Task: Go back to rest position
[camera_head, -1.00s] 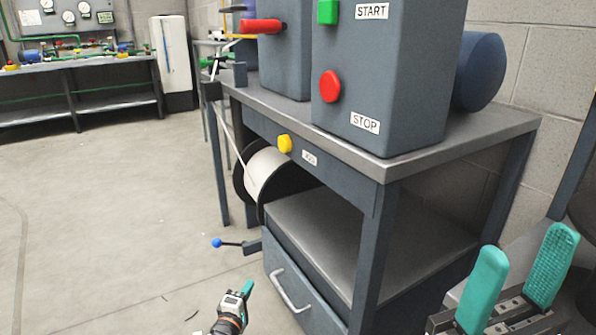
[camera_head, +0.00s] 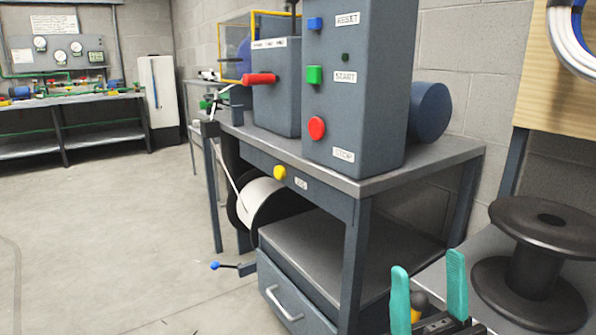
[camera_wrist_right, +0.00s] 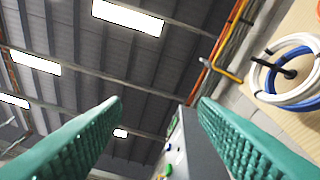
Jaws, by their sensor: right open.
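My right gripper (camera_head: 428,290) is at the bottom right of the head view, with its two teal fingers pointing up and apart. Nothing is between them. In the right wrist view its fingers (camera_wrist_right: 160,130) are also spread and empty, facing the ceiling. The gripper is in front of the grey machine bench (camera_head: 400,172), apart from it as far as I can tell. My left gripper does not show in the head view.
The bench carries a control box with a red stop button (camera_head: 317,127) and a green start button (camera_head: 314,75). A black spool (camera_head: 535,255) stands close to the right of my right gripper. Cable coils (camera_wrist_right: 290,75) hang on a board. The floor at left is clear.

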